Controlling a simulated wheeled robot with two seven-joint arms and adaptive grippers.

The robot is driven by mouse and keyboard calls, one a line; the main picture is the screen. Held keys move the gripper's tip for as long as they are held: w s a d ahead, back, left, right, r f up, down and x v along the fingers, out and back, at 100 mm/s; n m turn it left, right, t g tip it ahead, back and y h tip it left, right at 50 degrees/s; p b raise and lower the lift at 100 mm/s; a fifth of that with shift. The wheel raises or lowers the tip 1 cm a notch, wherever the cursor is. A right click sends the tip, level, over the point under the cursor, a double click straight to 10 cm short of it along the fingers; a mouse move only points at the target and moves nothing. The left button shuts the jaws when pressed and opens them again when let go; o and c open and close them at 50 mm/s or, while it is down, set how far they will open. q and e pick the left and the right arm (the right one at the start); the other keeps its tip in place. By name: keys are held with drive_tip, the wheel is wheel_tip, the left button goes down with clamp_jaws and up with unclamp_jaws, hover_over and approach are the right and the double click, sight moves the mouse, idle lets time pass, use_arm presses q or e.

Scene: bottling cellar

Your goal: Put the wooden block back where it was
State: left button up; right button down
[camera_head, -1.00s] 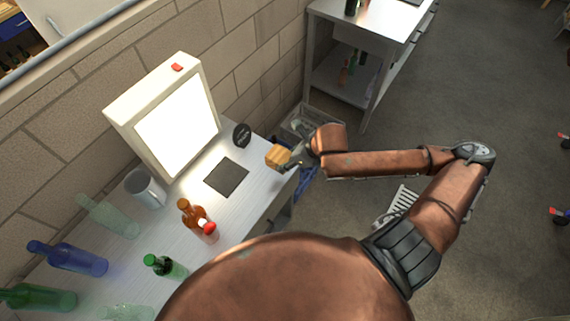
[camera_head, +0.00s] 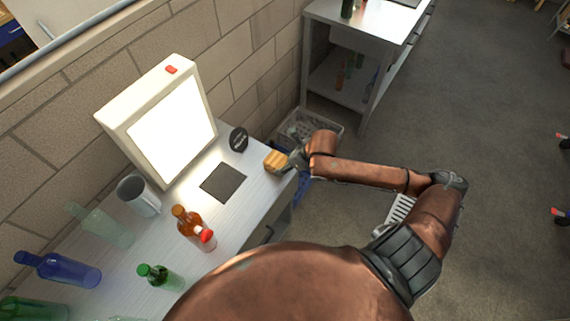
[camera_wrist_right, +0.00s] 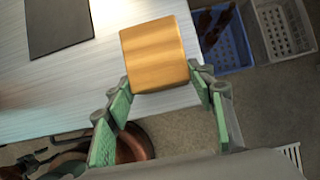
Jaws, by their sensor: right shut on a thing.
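The wooden block (camera_head: 275,161) is a light yellow-brown cube at the right end of the white table in the head view. It also shows large in the right wrist view (camera_wrist_right: 155,55), between the fingertips. My right gripper (camera_head: 291,160) is shut on it from the right; its green-padded fingers (camera_wrist_right: 160,88) show in the right wrist view. The block is over or at the table's edge; I cannot tell whether it touches the tabletop. My left gripper is not in view.
The white table (camera_head: 240,210) holds a lit panel (camera_head: 172,130), a dark square mat (camera_head: 223,182), a black disc (camera_head: 238,139), a grey mug (camera_head: 138,194) and several bottles. Crates (camera_wrist_right: 284,28) stand on the floor beyond the table's end. Tabletop between mat and block is clear.

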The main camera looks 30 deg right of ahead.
drive_tip(key=c, duration=0.9)
unclamp_jaws()
drive_tip(key=p+v, duration=0.2)
drive_tip(key=v, duration=1)
drive_tip(key=shift+p, duration=0.35)
